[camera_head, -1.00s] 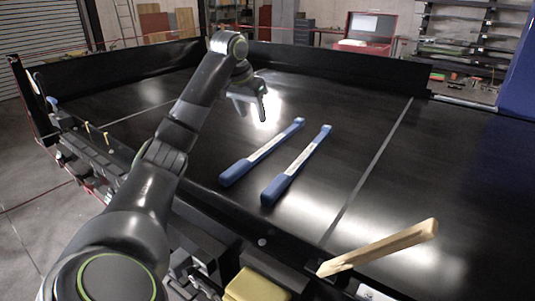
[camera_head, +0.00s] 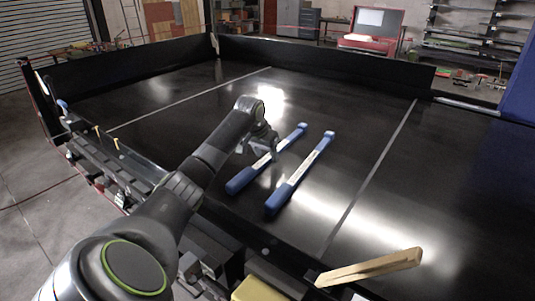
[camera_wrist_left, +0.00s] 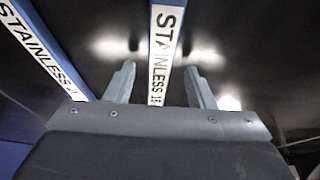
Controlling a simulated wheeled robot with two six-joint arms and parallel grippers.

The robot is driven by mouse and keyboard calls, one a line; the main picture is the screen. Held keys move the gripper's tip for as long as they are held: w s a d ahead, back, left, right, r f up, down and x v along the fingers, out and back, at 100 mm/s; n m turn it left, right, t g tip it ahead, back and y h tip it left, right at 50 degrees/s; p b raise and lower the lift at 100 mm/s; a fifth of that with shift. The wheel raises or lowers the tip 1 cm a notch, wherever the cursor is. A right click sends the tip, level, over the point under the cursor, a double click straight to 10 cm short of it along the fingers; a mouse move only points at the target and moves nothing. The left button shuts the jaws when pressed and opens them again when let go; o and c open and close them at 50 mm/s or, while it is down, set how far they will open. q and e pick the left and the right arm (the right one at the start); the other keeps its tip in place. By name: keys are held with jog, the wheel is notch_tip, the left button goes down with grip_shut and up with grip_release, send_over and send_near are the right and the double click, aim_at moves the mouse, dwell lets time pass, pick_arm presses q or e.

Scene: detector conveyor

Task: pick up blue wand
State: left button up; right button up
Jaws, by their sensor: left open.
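Two blue wands with white label strips lie side by side on the black conveyor. The left wand (camera_head: 241,179) is partly covered by my left gripper (camera_head: 264,152); the right wand (camera_head: 283,194) lies clear beside it. In the left wrist view my left gripper (camera_wrist_left: 159,75) is open, with one finger on each side of a wand's "STAINLESS" strip (camera_wrist_left: 164,40). The fingers are not closed on it, and I cannot tell their exact height above the belt. The other wand (camera_wrist_left: 45,55) runs along the left of that view. My right gripper is not in view.
A wooden stick (camera_head: 370,268) is at the front right, and a yellow block (camera_head: 262,289) is at the bottom edge. Dark side walls (camera_head: 325,66) border the conveyor at the back.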

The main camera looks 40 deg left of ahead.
pick_arm(q)
jog(key=shift+w+f, duration=0.15)
jog(key=shift+f, duration=0.2)
jog(key=c, duration=1)
jog(key=shift+r, duration=0.1)
grip_shut()
